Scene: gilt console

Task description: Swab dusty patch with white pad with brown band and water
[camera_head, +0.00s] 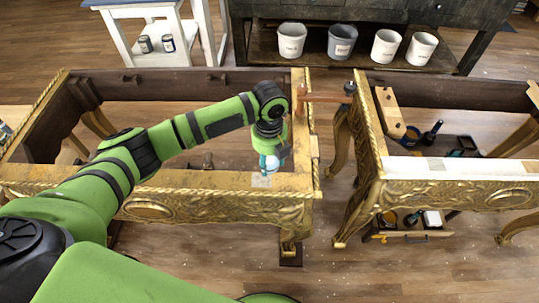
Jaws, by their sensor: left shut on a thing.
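My left arm reaches in from the left over the gilt console frame (215,203). My left gripper (271,157) points down above the frame's front rail, near its right corner. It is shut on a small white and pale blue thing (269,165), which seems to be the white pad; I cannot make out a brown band. Just below it, a pale greyish patch (261,181) lies on the top of the rail, which seems to be the dusty patch. I cannot tell whether the pad touches it. No water is clearly visible. My right gripper is not in view.
A second gilt frame (460,195) stands to the right, across a narrow gap, with a tray of tools (405,235) low beneath it. Several buckets (341,41) stand on a dark shelf behind. A white stand (121,40) holds two jars.

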